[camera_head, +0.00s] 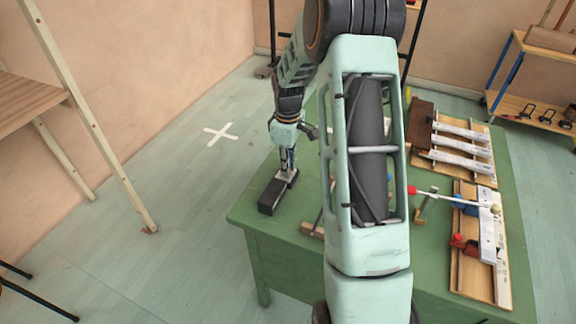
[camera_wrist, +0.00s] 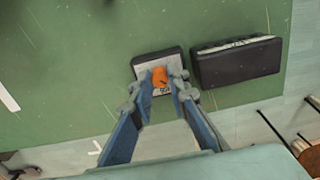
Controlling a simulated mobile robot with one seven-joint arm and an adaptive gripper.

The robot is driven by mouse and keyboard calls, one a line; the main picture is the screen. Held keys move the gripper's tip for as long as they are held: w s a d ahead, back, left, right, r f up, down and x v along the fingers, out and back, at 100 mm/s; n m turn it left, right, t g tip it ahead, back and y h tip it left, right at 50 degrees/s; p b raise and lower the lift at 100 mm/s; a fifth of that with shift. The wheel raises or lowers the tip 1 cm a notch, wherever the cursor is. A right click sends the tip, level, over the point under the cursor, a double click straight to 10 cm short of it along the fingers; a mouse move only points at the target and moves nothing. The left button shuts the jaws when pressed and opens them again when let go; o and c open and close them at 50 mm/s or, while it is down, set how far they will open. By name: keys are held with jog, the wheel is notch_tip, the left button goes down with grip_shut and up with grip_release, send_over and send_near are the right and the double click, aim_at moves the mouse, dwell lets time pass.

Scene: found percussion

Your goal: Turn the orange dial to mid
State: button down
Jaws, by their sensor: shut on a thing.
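The orange dial (camera_wrist: 159,76) sits on a small dark box with a pale top plate (camera_wrist: 143,73) on the green table. In the wrist view my gripper (camera_wrist: 163,88) reaches down onto the dial, with its two fingertips on either side of it, shut on it. The dial's marks are too small to read, so its setting cannot be told. In the head view my gripper (camera_head: 287,172) points down at the near left corner of the table; the dial itself is hidden there.
A black box (camera_wrist: 238,61) stands just right of the dial box, also seen in the head view (camera_head: 271,197). The green table (camera_head: 262,228) ends close by. Wooden boards with white bars (camera_head: 462,150) and a red-tipped stick (camera_head: 440,195) lie on the right.

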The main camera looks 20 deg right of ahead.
jog(key=shift+m, duration=0.4)
jog(key=m, duration=0.3)
jog(key=shift+m, duration=2.5)
jog(key=c, duration=1.8)
grip_release()
jog(key=shift+c, duration=0.2)
jog(key=shift+r, duration=0.1)
notch_tip(320, 180, up, 12)
